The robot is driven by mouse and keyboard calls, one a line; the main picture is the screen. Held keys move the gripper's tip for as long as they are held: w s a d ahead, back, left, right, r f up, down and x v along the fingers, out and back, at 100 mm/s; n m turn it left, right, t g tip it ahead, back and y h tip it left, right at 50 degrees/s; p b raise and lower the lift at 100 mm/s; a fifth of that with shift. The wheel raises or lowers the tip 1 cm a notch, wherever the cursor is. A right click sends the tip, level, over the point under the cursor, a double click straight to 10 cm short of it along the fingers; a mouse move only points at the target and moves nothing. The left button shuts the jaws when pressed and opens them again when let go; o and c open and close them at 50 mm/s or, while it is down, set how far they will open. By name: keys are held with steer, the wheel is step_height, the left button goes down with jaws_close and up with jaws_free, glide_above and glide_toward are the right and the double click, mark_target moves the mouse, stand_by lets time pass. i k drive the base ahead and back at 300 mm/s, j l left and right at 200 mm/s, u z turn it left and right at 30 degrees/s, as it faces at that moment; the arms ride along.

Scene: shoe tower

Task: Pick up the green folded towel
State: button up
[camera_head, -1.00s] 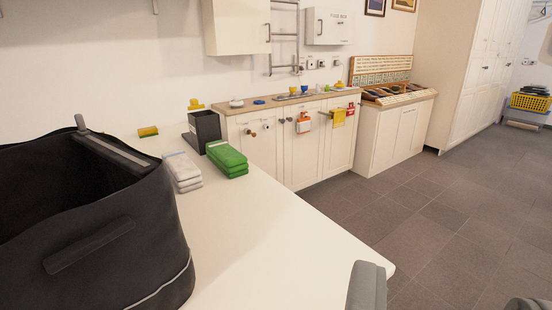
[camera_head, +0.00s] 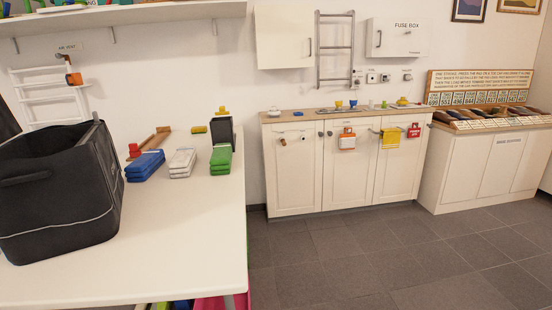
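The green folded towel (camera_head: 221,159) is a small stack lying near the far right edge of the white table (camera_head: 170,230). It is the rightmost of three folded stacks, beside a white folded towel (camera_head: 182,162) and a blue folded towel (camera_head: 145,165). A black open box (camera_head: 222,131) stands just behind it. My gripper does not show in this view, so whether it is open or shut is hidden.
A large black basket (camera_head: 60,190) stands on the table's left. A wooden-handled item (camera_head: 155,139) lies behind the blue towel. White cabinets (camera_head: 345,165) stand beyond the table. A shelf (camera_head: 120,13) hangs above. Grey floor (camera_head: 370,260) is clear to the right.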

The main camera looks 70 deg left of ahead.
mark_target(220, 163)
steer(key=i+u, duration=0.25)
steer(key=i, duration=0.2)
steer(key=i+l+u, duration=0.2)
steer(key=i, duration=0.2)
steer(key=i+u, duration=0.25)
steer(key=i, duration=0.2)
steer(key=i+l+u, duration=0.25)
steer(key=i, duration=0.15)
steer(key=i+j+u, duration=0.1)
steer(key=i+u, duration=0.15)
steer(key=u, duration=0.2)
steer(key=i+u, duration=0.25)
steer(key=u, duration=0.25)
steer(key=i+u, duration=0.25)
steer(key=u, duration=0.2)
steer(key=i+l+u, duration=0.1)
steer(key=u, duration=0.35)
steer(key=i+u, duration=0.9)
steer(key=i+l, duration=0.05)
